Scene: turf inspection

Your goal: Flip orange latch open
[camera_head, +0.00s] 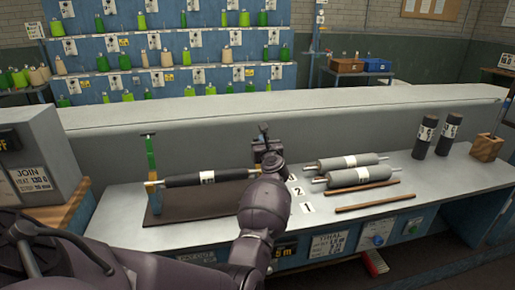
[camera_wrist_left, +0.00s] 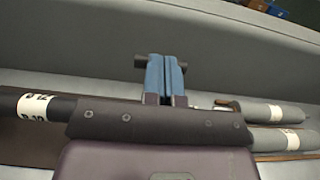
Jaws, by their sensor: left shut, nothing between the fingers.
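A dark roller with a white label (camera_head: 207,178) lies over a dark base plate (camera_head: 180,209) on the bench, beside a green upright (camera_head: 151,157) with a dark crossbar on top. My left gripper (camera_head: 266,143) is shut and empty near the roller's right end. In the left wrist view its blue fingers (camera_wrist_left: 165,75) are together, with a dark crossbar (camera_wrist_left: 159,63) at their tips; I cannot tell whether they touch. No orange latch shows clearly; the area around the roller's right end is largely hidden by my gripper and arm. My right gripper is not in view.
Grey rollers (camera_head: 345,162) and brown rods (camera_head: 375,202) lie to the right of my gripper. Dark upright cylinders (camera_head: 426,134) and a wooden block (camera_head: 486,147) stand farther right. A grey machine (camera_head: 45,155) stands left. A long grey barrier (camera_head: 300,104) runs behind the bench.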

